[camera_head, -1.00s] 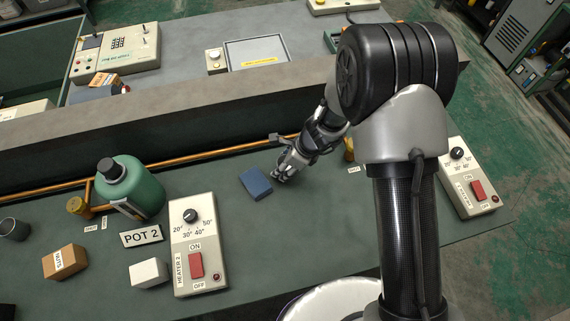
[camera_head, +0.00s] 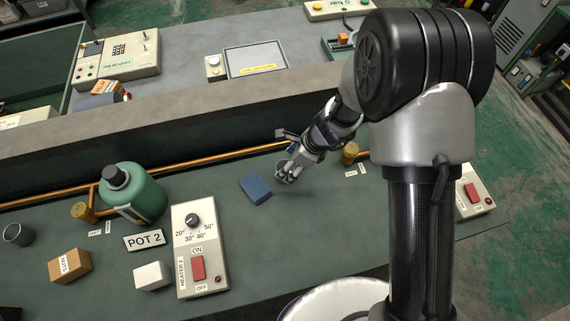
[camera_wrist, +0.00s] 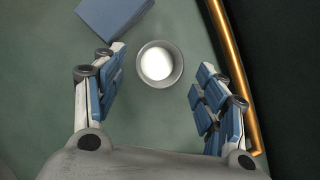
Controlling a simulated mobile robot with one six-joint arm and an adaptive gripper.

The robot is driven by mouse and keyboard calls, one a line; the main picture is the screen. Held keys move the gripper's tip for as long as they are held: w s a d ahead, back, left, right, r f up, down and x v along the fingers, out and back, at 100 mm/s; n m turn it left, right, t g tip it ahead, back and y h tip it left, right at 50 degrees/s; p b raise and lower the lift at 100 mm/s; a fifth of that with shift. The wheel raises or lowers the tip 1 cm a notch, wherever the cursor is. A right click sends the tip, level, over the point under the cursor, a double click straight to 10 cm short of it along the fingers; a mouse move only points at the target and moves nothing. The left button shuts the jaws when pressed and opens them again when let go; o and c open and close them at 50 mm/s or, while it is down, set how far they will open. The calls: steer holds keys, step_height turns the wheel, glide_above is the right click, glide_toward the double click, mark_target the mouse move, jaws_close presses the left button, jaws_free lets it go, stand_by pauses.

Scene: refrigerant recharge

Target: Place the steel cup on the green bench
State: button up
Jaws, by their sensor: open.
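A round grey steel cup (camera_wrist: 146,80) shows from above in the wrist view, with a bright white round area inside. It appears upright over the green bench (camera_wrist: 45,80). My gripper (camera_wrist: 162,60) is open, with one blue-padded finger on each side of the cup and a visible gap to both. In the head view my gripper (camera_head: 286,172) is low over the green bench (camera_head: 330,220), just right of a blue block (camera_head: 256,187). There the cup is hard to tell apart from the grey fingers.
A copper pipe (camera_wrist: 232,70) runs close to the right finger. A green bottle (camera_head: 138,195), POT 2 sign (camera_head: 144,240), heater box (camera_head: 198,245), white block (camera_head: 152,276), brown box (camera_head: 70,266) and another grey cup (camera_head: 18,234) stand left.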

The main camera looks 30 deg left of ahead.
steer(key=p+v, duration=0.1)
steer(key=v, duration=0.5)
steer(key=shift+p, duration=0.4)
steer(key=shift+d+r, duration=0.1)
steer(key=shift+r, duration=0.05)
steer(key=s+d+r+n+t, duration=0.1)
steer(key=d+r+n, duration=0.4)
steer(key=r, duration=0.5)
steer(key=s+d+r+n+t, duration=0.1)
steer(key=d+r+n, duration=0.3)
steer(key=d+r, duration=0.45)
steer(key=s+d+r+n+t+h, duration=0.1)
steer(key=s+d+r+n+h, duration=0.1)
steer(key=s+d+r+n, duration=0.2)
steer(key=s+d+r+n+t+h, duration=0.2)
steer(key=s+d+r+n, duration=0.2)
steer(key=s+d, duration=0.5)
steer(key=d+r, duration=0.2)
steer(key=d, duration=0.1)
steer(key=shift+s+h, duration=0.3)
steer(key=shift+s, duration=0.1)
